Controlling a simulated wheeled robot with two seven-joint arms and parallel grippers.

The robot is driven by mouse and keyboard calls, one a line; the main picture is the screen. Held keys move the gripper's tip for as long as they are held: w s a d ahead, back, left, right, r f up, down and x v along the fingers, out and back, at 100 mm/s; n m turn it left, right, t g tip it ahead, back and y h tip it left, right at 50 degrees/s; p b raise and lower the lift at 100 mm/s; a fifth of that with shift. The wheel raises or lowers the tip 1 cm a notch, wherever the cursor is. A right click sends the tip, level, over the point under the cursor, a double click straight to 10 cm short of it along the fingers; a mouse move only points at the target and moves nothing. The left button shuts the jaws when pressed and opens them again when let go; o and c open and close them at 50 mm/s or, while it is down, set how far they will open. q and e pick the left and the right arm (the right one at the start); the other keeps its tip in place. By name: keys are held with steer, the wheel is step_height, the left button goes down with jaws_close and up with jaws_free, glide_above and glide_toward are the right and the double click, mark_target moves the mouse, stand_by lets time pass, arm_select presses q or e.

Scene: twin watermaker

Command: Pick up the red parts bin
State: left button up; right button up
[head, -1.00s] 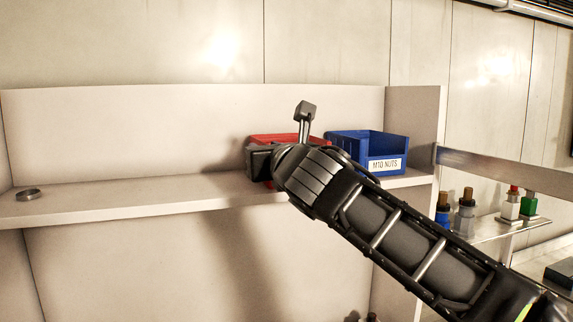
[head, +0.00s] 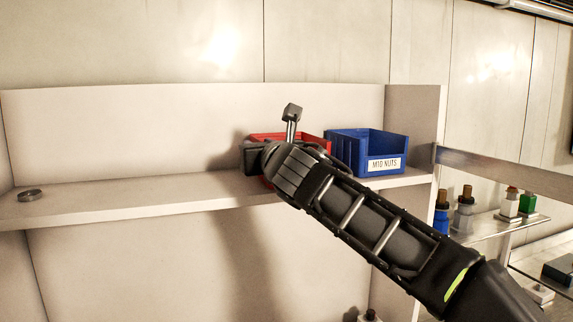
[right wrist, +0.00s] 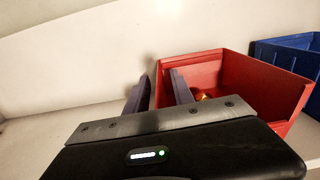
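The red parts bin (head: 262,137) stands on the shelf, partly hidden behind my right gripper and wrist in the head view. In the right wrist view the red bin (right wrist: 235,75) is to the right of centre, with small gold-coloured parts inside. My right gripper (right wrist: 160,93) is at the bin's left wall. Its two fingers are apart, one outside the wall and one on the bin's inner side. I see no clear grip on the wall; the fingertips are partly hidden. My left gripper is in neither view.
A blue bin labelled M10 NUTS (head: 366,152) stands close to the right of the red bin. The shelf (head: 130,193) is clear to the left except for a small metal ring (head: 29,195). A side panel (head: 412,125) closes the shelf at right; bottles (head: 464,214) stand beyond it.

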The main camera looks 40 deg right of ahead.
steer(key=shift+c, duration=0.4)
jaws_close()
stand_by(1.0)
